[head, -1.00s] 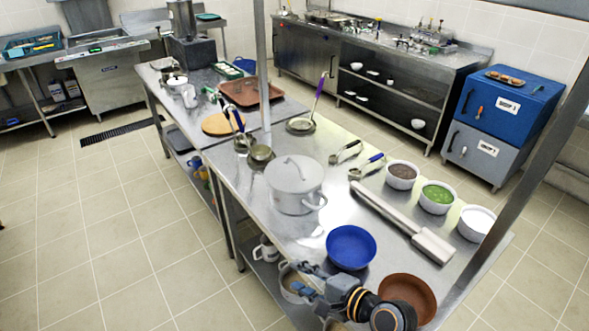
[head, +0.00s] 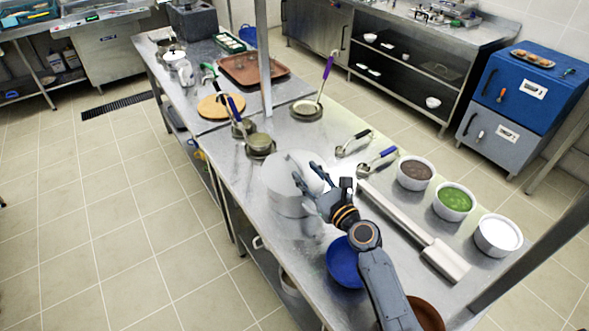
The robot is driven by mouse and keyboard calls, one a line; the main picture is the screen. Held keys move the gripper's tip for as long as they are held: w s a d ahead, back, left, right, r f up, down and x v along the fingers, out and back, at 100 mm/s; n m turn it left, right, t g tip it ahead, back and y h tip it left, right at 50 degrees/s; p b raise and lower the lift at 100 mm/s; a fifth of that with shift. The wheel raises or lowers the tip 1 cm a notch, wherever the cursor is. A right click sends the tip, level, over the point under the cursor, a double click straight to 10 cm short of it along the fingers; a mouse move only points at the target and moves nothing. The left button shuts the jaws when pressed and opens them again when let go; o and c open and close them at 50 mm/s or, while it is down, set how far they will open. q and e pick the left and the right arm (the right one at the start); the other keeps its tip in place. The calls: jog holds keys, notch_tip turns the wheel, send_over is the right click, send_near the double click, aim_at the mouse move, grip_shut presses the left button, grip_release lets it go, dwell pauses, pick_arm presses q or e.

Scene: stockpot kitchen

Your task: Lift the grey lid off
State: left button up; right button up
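The grey lid (head: 281,166) sits on the grey stockpot (head: 277,201) on the steel table. My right gripper (head: 305,172) is over the right part of the lid, with its fingers apart. It looks open. The gripper hides the lid's handle and part of the pot's right side, so I cannot tell whether the handle is between the fingers. My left gripper is not in view.
A blue bowl (head: 343,264) stands partly under my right forearm, and a brown bowl (head: 428,315) is at the front edge. Ladles (head: 376,161), a long steel utensil (head: 405,225) and white tubs (head: 497,237) lie to the right. Small pans (head: 260,146) stand behind the pot.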

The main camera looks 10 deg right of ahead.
aim_at(297, 162)
jog(key=shift+x, duration=1.15)
jog(key=shift+f+x, duration=0.25)
jog(key=shift+x, duration=1)
jog(key=shift+w+a+f+b, duration=0.1)
jog(key=shift+w+b, duration=0.2)
jog(key=shift+w, duration=0.5)
jog(key=shift+s, duration=0.1)
jog(key=shift+c, duration=0.6)
grip_shut()
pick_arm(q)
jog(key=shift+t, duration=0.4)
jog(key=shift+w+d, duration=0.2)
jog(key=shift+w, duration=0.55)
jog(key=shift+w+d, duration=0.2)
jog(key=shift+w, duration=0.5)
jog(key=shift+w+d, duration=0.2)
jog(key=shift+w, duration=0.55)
